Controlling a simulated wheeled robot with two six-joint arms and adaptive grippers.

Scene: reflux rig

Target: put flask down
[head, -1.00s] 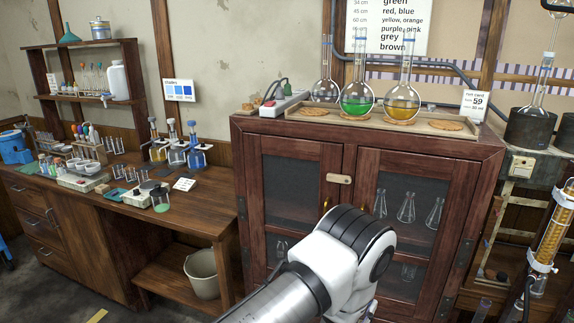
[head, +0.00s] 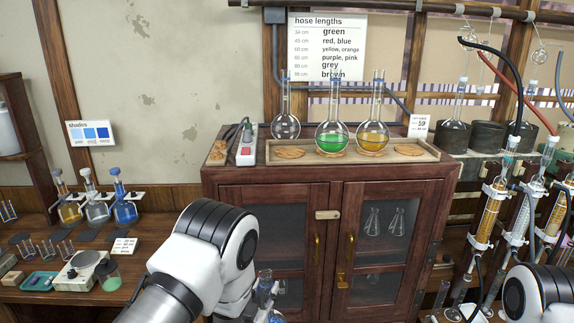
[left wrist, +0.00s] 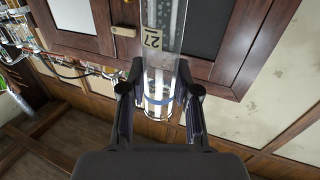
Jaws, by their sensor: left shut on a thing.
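My left gripper (left wrist: 160,85) is shut on a clear glass vessel (left wrist: 163,45) with a tag marked 27, seen in the left wrist view. I take this for the flask, but its full shape is not clear. A blue band shows around the glass between the fingers. In the head view my left arm hides most of the gripper, low in front of the cabinet; a bit of glass (head: 265,285) shows beside it. A clear flask (head: 286,124), a green one (head: 332,135) and a yellow one (head: 373,135) stand upright on the cabinet. My right gripper is out of view.
A power strip (head: 247,145) lies left of the tray. Glass columns with hoses (head: 492,215) crowd the right. A bench with glassware is at left.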

